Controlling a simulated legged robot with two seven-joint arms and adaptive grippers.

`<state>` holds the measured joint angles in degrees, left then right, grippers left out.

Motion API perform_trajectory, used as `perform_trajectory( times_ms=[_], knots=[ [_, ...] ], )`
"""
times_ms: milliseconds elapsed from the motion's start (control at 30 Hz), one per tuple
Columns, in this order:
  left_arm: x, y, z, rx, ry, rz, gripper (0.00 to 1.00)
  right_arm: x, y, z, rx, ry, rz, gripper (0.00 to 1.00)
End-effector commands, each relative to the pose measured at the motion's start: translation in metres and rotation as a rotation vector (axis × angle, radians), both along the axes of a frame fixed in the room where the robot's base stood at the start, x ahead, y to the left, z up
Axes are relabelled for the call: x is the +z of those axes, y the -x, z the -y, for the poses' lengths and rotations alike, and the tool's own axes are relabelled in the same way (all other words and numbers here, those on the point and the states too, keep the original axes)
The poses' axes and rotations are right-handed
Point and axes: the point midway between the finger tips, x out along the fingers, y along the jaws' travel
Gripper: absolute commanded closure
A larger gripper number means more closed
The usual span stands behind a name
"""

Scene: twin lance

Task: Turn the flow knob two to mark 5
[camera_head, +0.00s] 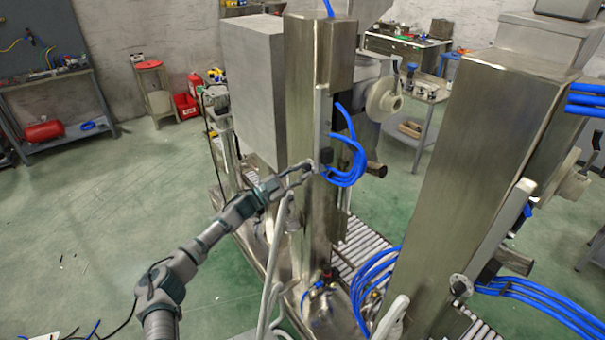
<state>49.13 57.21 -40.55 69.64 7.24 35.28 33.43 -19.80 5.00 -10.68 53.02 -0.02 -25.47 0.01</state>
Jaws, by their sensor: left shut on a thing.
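My left arm reaches in from the lower left. Its gripper (306,173) is at the left steel column (305,90), shut on a small knob-like fitting near the blue hoses. The gripper mostly hides that fitting. A similar round grey knob (459,287) shows on the right steel column (480,150), low on its face and apart from my gripper. I cannot tell from labels which knob is number two. The marks on both knobs are too small to read. My right gripper is not in view.
Blue hoses (354,165) loop beside the left column, and more blue hoses (540,300) leave the right column. A roller conveyor (366,243) runs between the columns. Thin grey rails (272,262) stand below my left forearm. The green floor at left is open.

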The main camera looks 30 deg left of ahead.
Motion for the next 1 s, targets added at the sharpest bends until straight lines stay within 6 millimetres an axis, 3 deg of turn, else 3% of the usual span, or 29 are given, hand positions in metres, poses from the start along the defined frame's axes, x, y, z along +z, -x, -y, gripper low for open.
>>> perform_trajectory(
  times_ms=[500,1000],
  knots=[
    [0.006,0.0,-0.004,0.002,-0.332,0.144,1.0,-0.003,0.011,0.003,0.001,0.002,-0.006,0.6],
    [0.005,0.0,-0.003,-0.001,-0.408,0.174,1.0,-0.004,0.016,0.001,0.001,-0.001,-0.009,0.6]
  ],
)
